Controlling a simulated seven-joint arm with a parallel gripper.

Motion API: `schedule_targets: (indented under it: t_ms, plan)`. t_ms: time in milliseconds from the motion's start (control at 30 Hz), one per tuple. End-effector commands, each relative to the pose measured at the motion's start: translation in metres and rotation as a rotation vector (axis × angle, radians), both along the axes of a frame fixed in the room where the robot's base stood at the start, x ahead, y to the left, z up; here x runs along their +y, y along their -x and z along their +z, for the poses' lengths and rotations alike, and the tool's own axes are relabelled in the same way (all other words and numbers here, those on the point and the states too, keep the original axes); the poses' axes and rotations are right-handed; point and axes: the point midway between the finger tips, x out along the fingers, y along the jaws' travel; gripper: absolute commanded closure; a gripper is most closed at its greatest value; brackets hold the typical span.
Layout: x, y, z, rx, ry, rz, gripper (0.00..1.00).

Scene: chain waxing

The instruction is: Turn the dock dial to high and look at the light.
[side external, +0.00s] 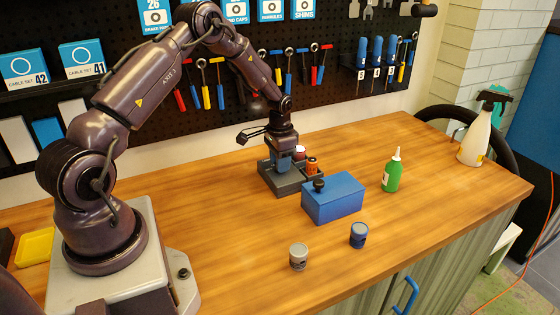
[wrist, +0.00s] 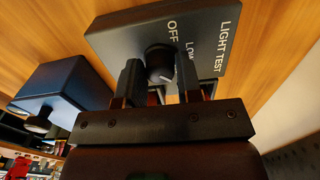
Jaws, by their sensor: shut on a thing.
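The dark grey dock (side external: 283,183) stands on the bench below my gripper (side external: 283,150). In the wrist view the dock panel (wrist: 215,30) reads LIGHT TEST, OFF and LOW; no high label is visible. The round dark dial (wrist: 160,58) has a pale mark on its lower side; I cannot tell exactly which label it points to. My gripper (wrist: 160,72) is shut on the dial, one finger on each side. A blue piece (side external: 284,163) shows beneath my gripper at the dock. I cannot make out a light or whether it is lit.
A blue box (side external: 340,201) with a black knob stands beside the dock. A red-orange jar (side external: 311,165) is at the dock's right. A grey can (side external: 298,256), a blue can (side external: 358,235), a green bottle (side external: 391,174) and a spray bottle (side external: 475,140) stand apart. The front right is clear.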

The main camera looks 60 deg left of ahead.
Motion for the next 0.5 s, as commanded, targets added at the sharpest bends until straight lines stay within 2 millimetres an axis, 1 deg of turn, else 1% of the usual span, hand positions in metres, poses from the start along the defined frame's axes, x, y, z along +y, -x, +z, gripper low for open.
schedule_targets:
  t_ms: [267,300,367,400,500]
  plan:
    - [-0.0008,0.0007,0.0001,0.004,0.002,-0.002,0.91]
    - [-0.0008,0.0007,0.0001,0.004,0.002,-0.002,0.60]
    - [-0.0007,0.0006,0.0000,0.003,0.002,-0.002,0.47]
    - [-0.0007,0.0005,0.0000,0.003,0.001,-0.001,0.42]
    - [-0.0005,0.0003,-0.0001,0.002,0.001,-0.001,0.42]
